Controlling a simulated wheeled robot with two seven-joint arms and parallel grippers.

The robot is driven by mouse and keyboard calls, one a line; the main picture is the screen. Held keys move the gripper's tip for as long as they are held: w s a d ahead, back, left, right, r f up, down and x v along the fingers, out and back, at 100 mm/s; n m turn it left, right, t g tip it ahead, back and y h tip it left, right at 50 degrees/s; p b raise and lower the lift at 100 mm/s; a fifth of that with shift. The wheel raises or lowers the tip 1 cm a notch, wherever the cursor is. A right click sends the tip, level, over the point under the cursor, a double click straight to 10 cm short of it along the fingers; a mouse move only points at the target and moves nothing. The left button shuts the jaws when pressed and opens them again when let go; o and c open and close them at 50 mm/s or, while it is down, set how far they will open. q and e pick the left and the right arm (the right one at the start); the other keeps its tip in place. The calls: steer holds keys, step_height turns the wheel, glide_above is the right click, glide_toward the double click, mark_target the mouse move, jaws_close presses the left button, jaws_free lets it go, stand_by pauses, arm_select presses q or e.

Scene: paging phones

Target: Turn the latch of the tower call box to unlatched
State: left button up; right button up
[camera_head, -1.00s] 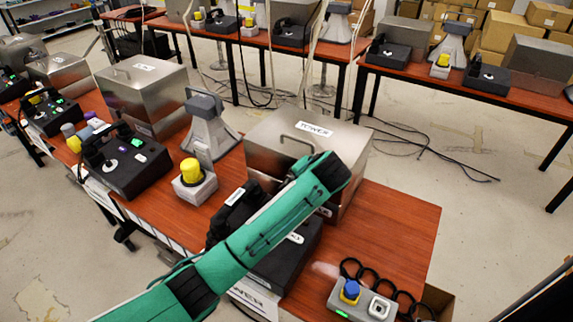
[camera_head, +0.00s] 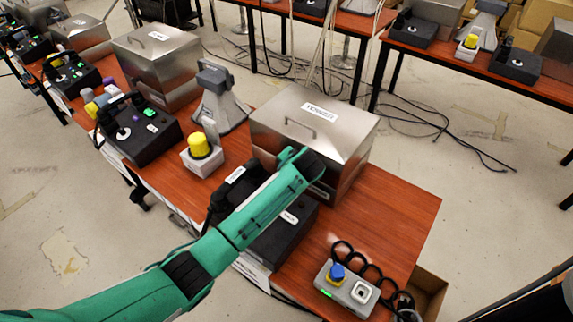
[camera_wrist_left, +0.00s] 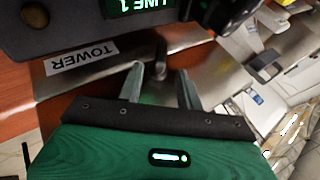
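The tower call box (camera_head: 345,135) is a steel box with a TOWER label and a top handle, on the red-brown table. My left arm reaches across to its front and hides part of that face in the head view. In the left wrist view, the box's steel front (camera_wrist_left: 100,77) bears an upside-down TOWER label. A small grey latch (camera_wrist_left: 160,52) stands out from it. My left gripper (camera_wrist_left: 161,77) is open, its two fingertips on either side of the latch's end. I cannot tell whether they touch it. My right gripper is not in view.
A black desk phone (camera_head: 282,238) sits just in front of the box, under my arm. A grey horn speaker (camera_head: 220,100) and a yellow-button unit (camera_head: 202,155) stand to the left. A blue-button unit (camera_head: 347,289) with a coiled cord is at the front right.

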arm_select(q)
steer(key=x, duration=0.4)
steer(key=shift+c, duration=0.5)
steer(key=c, duration=0.7)
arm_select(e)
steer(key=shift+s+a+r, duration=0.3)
